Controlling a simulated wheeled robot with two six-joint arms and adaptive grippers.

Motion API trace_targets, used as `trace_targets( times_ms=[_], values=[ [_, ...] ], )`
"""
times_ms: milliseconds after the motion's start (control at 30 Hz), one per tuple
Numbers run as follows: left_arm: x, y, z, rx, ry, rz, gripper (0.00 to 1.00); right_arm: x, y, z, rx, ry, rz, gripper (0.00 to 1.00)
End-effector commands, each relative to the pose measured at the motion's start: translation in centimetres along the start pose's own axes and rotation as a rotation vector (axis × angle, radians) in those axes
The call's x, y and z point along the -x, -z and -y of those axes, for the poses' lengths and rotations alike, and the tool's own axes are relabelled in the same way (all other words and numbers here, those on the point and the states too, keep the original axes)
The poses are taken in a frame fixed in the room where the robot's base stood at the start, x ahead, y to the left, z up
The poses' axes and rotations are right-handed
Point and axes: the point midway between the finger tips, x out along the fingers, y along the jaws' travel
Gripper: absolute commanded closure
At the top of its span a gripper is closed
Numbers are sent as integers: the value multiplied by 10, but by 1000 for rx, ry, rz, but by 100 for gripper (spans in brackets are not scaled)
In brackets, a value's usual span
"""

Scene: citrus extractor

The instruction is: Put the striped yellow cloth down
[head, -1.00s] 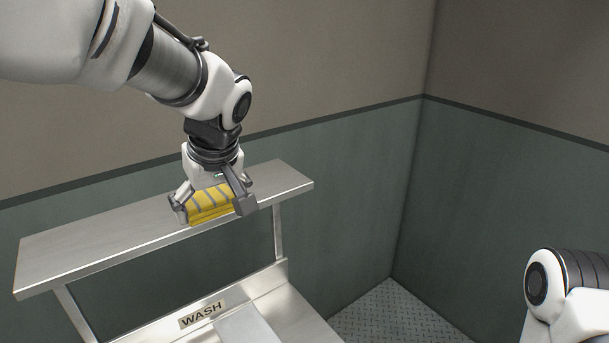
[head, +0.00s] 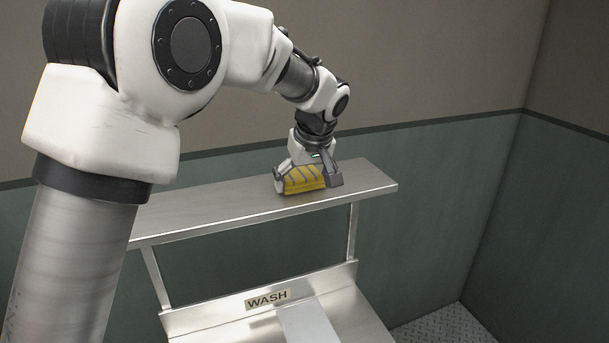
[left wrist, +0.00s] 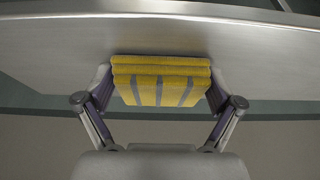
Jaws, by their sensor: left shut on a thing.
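The striped yellow cloth (head: 304,180) is folded, yellow with grey stripes, and sits at the top of the metal shelf (head: 230,206). My left gripper (head: 308,181) is shut on it, with one finger at each side. In the left wrist view the cloth (left wrist: 160,82) fills the space between the two fingers, against the shelf surface (left wrist: 50,60). I cannot tell whether its underside fully rests on the shelf. My right gripper is not in view.
Below the shelf is a metal basin unit with a WASH label (head: 268,298). The green and beige wall is close behind. The shelf surface around the cloth is bare.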

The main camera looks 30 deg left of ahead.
Motion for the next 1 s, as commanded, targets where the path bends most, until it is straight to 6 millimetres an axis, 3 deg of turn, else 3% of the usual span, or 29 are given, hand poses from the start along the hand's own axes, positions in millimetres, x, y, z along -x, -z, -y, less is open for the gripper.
trace_targets(
  times_ms=[300,333,367,667,800,1000],
  values=[
    [-4,-2,0,0,-1,-1,63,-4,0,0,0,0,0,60],
    [-4,-2,0,0,-1,-1,4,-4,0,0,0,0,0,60],
    [-4,-2,0,0,-1,-1,0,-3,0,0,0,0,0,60],
    [-3,-2,0,0,-1,-1,0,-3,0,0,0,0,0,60],
    [6,0,0,0,-2,-3,0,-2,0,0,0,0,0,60],
    [51,0,-1,1,-5,-6,0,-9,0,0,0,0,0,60]
  ],
)
